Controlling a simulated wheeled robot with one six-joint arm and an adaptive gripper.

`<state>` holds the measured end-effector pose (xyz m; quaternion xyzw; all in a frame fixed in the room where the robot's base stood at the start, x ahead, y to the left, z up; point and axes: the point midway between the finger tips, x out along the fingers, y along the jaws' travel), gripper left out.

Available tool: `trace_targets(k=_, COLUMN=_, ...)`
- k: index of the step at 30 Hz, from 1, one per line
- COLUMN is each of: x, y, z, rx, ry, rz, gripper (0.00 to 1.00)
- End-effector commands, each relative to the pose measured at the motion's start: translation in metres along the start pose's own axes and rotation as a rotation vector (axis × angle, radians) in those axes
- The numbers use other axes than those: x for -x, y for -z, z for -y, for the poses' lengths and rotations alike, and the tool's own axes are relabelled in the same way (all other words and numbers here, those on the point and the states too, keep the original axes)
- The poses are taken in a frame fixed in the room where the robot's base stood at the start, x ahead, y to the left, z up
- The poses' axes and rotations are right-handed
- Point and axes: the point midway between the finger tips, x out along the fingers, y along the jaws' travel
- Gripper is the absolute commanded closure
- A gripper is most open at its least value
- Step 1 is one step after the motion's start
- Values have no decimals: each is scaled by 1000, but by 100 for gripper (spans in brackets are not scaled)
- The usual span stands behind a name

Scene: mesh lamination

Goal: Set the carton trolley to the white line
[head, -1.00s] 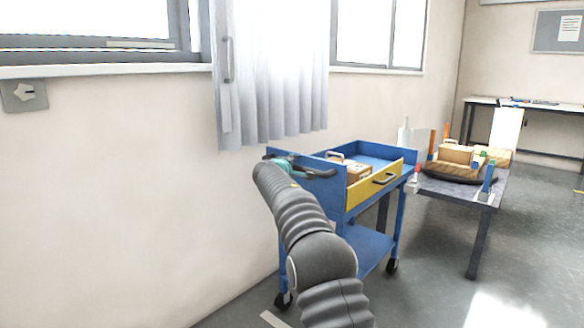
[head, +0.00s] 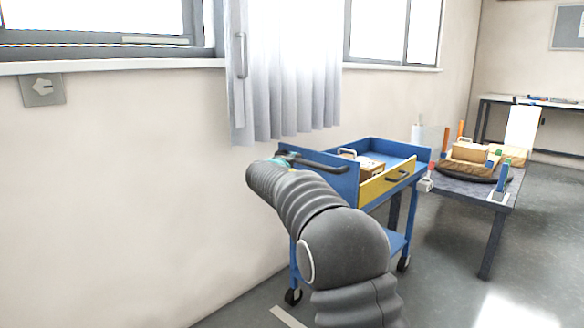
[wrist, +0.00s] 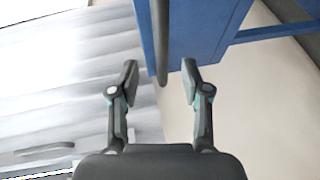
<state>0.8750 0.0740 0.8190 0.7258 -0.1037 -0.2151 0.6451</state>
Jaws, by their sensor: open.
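The blue trolley (head: 322,175) stands by the wall in the head view, with a yellow drawer front (head: 388,183) and a brown carton (head: 372,167) on top. Its dark push handle (head: 318,164) faces me. My gripper (head: 285,160) is at the handle's left end, partly hidden by my arm. In the wrist view my gripper (wrist: 159,68) is open. The handle bar (wrist: 160,45) runs between its fingertips, with gaps on both sides. A short piece of white line (head: 288,317) shows on the floor just below the near left wheel (head: 293,297); my arm hides part of the floor.
A dark table (head: 452,186) with wooden parts stands close to the trolley's right. The wall (head: 130,190) and a hanging curtain (head: 285,90) are close on the left. A bench (head: 560,105) is at the back. Floor at the right front is clear.

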Motion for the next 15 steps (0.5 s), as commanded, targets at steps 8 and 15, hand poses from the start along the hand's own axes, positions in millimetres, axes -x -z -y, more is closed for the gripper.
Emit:
trace_targets(k=8, x=19, y=0, z=0, rx=0, ry=1, rz=-1, gripper=53)
trace_targets(k=15, x=19, y=0, z=0, rx=0, ry=0, rz=0, gripper=53)
